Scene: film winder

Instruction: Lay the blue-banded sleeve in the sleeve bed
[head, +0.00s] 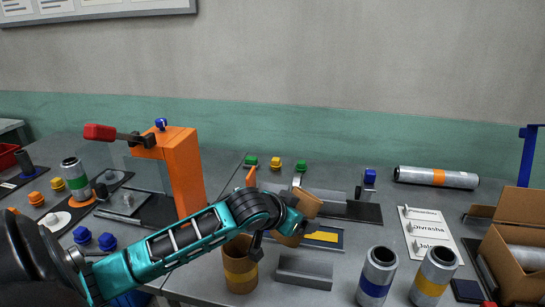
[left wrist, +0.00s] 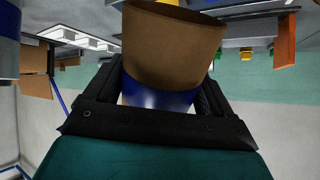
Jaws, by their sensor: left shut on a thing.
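My left gripper (head: 292,220) is shut on a brown cardboard sleeve (head: 308,204), holding it tilted above the middle of the bench. The left wrist view shows the sleeve (left wrist: 175,45) with its blue band (left wrist: 155,95) between the fingers (left wrist: 158,103). In the head view the gripper covers much of the sleeve and its band. A low grey trough (head: 304,274) lies in front of the gripper, empty; a plate with a yellow patch (head: 322,237) lies behind it. Which one is the sleeve bed, I cannot tell. My right gripper is not in view.
Silver rolls with blue (head: 375,280) and yellow (head: 432,278) bands stand to the right. An orange press (head: 180,165) stands left; a cardboard box (head: 515,245) stands right. A label card (head: 428,235) lies flat.

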